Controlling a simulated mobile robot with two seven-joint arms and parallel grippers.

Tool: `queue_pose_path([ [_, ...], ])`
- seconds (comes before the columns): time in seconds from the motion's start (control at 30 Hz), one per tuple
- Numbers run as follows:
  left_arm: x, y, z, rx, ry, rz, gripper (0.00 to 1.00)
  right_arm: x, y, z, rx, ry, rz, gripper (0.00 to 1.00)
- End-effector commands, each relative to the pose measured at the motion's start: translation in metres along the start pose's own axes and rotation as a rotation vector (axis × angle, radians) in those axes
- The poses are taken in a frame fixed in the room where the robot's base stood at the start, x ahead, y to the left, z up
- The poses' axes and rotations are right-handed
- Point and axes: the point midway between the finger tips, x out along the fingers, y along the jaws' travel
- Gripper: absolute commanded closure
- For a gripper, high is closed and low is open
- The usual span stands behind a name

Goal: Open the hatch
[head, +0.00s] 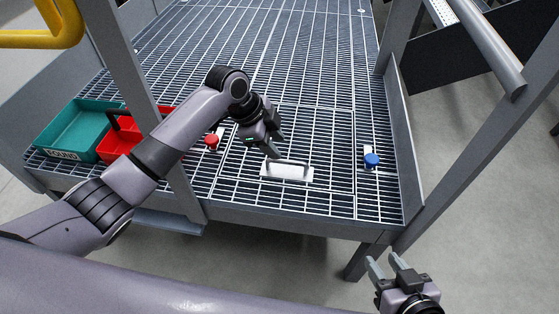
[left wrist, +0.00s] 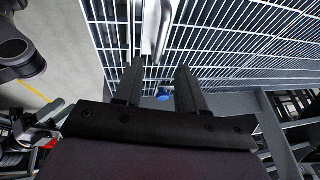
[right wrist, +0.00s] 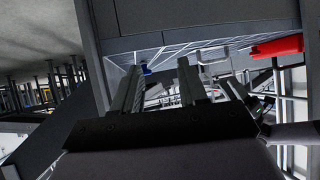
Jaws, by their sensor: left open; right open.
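The hatch (head: 325,150) is a grated panel lying flat in the catwalk floor. A pale plate with a raised bar handle (head: 287,172) sits near its front edge. The handle also shows at the top of the left wrist view (left wrist: 156,28). A red knob (head: 211,141) is left of the hatch and a blue knob (head: 371,160) is at its right. My left gripper (head: 277,148) is open and empty, just above and behind the handle. My right gripper (head: 387,266) is open and empty, in front of and below the catwalk edge.
A teal bin (head: 75,128) labelled FOUND and a red tote (head: 118,143) stand at the left. Grey posts (head: 485,150) and a kick plate (head: 402,140) bound the right side. The grating behind the hatch is clear.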

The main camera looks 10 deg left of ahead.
Motion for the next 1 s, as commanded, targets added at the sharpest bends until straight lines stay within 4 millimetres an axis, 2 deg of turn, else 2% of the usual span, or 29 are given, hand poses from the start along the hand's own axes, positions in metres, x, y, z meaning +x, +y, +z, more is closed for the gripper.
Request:
queue_pose_path([
  [0.3,0.049,0.001,0.000,-0.001,0.000,0.002,0.60,0.006,-0.005,-0.005,-0.018,0.037,-0.012,0.57],
  [0.4,0.059,0.001,0.000,-0.001,0.001,0.000,0.60,0.007,-0.008,-0.009,-0.024,0.049,-0.018,0.57],
  [0.6,0.068,0.000,-0.001,-0.001,0.001,-0.002,0.60,0.006,-0.014,-0.019,-0.030,0.074,-0.032,0.57],
  [0.83,0.068,0.000,-0.001,-0.001,0.001,-0.002,0.60,0.006,-0.014,-0.020,-0.031,0.074,-0.032,0.57],
  [0.93,0.068,0.000,-0.001,-0.001,0.001,-0.002,0.92,0.006,-0.013,-0.019,-0.031,0.073,-0.031,0.57],
  [0.97,0.068,0.000,-0.001,-0.001,0.001,-0.002,1.00,0.006,-0.013,-0.019,-0.031,0.072,-0.030,0.57],
  [1.0,0.068,0.000,-0.001,-0.001,0.001,-0.002,1.00,0.006,-0.013,-0.018,-0.030,0.071,-0.030,0.57],
])
